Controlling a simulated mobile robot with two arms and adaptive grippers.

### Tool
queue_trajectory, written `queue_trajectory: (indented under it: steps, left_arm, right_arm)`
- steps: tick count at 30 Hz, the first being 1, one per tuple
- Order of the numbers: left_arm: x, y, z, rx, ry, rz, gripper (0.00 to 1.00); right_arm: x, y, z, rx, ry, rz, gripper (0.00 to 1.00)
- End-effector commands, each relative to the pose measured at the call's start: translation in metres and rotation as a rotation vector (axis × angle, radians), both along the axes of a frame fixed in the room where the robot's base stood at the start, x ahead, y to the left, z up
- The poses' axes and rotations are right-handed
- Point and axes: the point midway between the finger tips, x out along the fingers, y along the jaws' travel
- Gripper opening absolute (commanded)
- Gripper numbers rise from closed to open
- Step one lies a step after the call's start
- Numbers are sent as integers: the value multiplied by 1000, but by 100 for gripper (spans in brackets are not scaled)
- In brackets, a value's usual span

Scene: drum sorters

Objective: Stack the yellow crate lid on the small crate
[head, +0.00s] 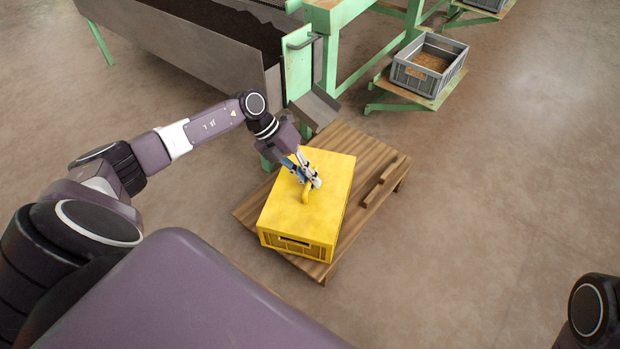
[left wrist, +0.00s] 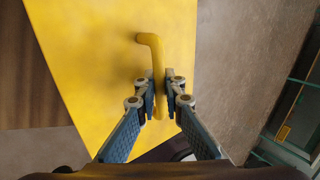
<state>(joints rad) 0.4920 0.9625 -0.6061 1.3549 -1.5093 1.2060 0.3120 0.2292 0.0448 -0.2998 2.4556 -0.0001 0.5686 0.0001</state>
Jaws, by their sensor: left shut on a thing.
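The yellow lid (head: 325,171) lies over the small yellow crate (head: 297,246), which stands on a low wooden table. The lid looks level and lined up with the crate; whether a thin gap remains between them I cannot tell. My left gripper (head: 311,181) is shut on the lid's yellow handle (head: 306,196). In the left wrist view the fingers (left wrist: 161,88) close on both sides of the handle (left wrist: 150,40), with the flat lid (left wrist: 95,50) behind. My right gripper is out of view.
The wooden table (head: 345,222) has a raised wooden strip (head: 380,183) at its right. A green-framed sorter with a metal chute (head: 315,108) stands close behind. A grey crate (head: 430,68) sits on a stand at the back right. The right floor is clear.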

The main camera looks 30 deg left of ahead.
Motion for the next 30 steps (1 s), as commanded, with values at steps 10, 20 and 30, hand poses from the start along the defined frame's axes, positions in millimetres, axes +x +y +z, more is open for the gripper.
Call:
queue_trajectory:
  steps: [10,20,30]
  left_arm:
    - [-1,0,-3,2,2,0,29]
    - [-3,10,10,4,0,2,29]
    - [-15,47,69,4,0,2,29]
  right_arm:
    - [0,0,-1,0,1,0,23]
    - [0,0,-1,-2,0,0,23]
    - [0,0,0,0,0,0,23]
